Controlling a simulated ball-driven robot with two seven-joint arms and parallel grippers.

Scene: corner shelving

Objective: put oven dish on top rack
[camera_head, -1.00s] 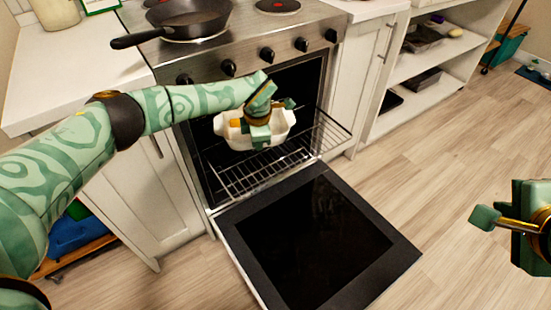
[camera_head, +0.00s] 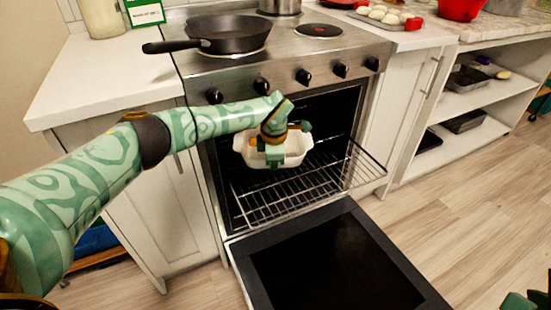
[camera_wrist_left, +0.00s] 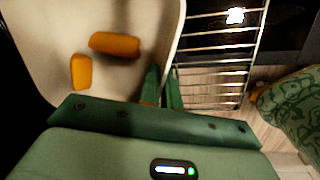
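The white oven dish (camera_head: 294,154) is in the open oven's mouth, over the pulled-out wire rack (camera_head: 300,190). I cannot tell whether it touches the rack. In the left wrist view, the dish (camera_wrist_left: 125,18) holds orange food pieces (camera_wrist_left: 115,44). My left gripper (camera_head: 274,155) is at the dish's near side. In the wrist view its fingers (camera_wrist_left: 162,90) are close together with the dish wall between them. My right gripper (camera_head: 525,302) is only partly in view at the bottom right corner, away from the oven; its fingers cannot be judged.
The oven door (camera_head: 335,260) hangs open, low in front. A black frying pan (camera_head: 230,34) and a pot (camera_head: 280,6) stand on the stove top. White cabinets flank the oven. Open shelves (camera_head: 475,105) with trays are at the right. The floor at right is clear.

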